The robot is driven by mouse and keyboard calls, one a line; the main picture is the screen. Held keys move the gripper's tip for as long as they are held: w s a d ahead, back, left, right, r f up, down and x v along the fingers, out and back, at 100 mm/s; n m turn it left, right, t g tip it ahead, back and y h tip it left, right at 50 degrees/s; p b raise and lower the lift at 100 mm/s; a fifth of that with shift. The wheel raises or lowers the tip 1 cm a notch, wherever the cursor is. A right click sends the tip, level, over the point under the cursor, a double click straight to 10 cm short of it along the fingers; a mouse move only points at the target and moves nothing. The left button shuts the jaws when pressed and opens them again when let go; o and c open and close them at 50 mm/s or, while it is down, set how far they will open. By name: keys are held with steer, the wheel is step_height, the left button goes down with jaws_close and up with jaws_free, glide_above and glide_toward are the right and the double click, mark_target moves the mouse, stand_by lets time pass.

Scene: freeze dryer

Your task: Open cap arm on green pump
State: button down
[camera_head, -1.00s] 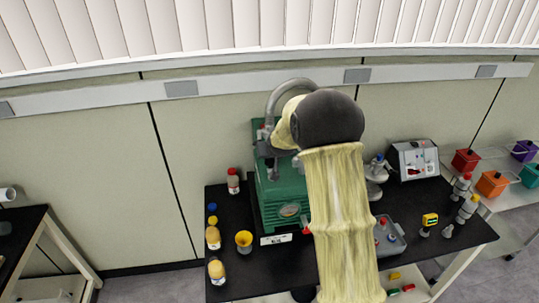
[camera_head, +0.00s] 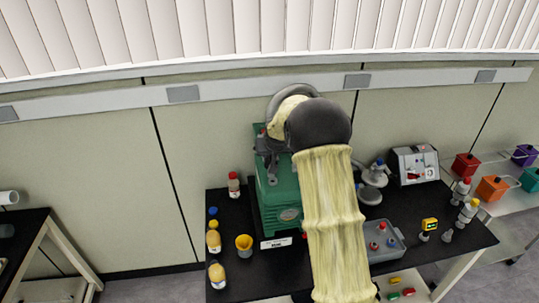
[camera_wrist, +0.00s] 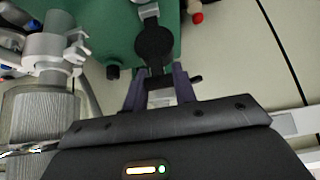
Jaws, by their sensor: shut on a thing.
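The green pump (camera_head: 278,198) stands on the black table, partly hidden behind my arm. In the wrist view its green body (camera_wrist: 108,25) fills the upper middle. A dark cap arm with a round black end (camera_wrist: 155,42) lies against the green body, between and just beyond my fingers. My gripper (camera_wrist: 158,84) is shut on the cap arm's near end, one purple-grey finger on each side. In the head view my gripper (camera_head: 268,147) is at the pump's top left, mostly hidden by my arm.
A ribbed grey hose (camera_wrist: 40,122) with a clamp (camera_wrist: 55,50) is close on the left in the wrist view. A red-capped bottle (camera_head: 234,184) and a yellow cup (camera_head: 244,244) stand left of the pump. A grey tray (camera_head: 385,240) lies to its right.

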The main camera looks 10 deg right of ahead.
steer(key=shift+w, duration=0.1)
steer(key=c, duration=1.5)
jaws_free()
steer(key=o, duration=0.4)
steer(key=shift+w+f, duration=0.2)
steer(key=shift+s+r, duration=0.25)
steer(key=shift+r, duration=0.05)
steer(key=b+v, duration=0.6)
steer(key=v, duration=1)
steer(key=shift+s+r, duration=0.3)
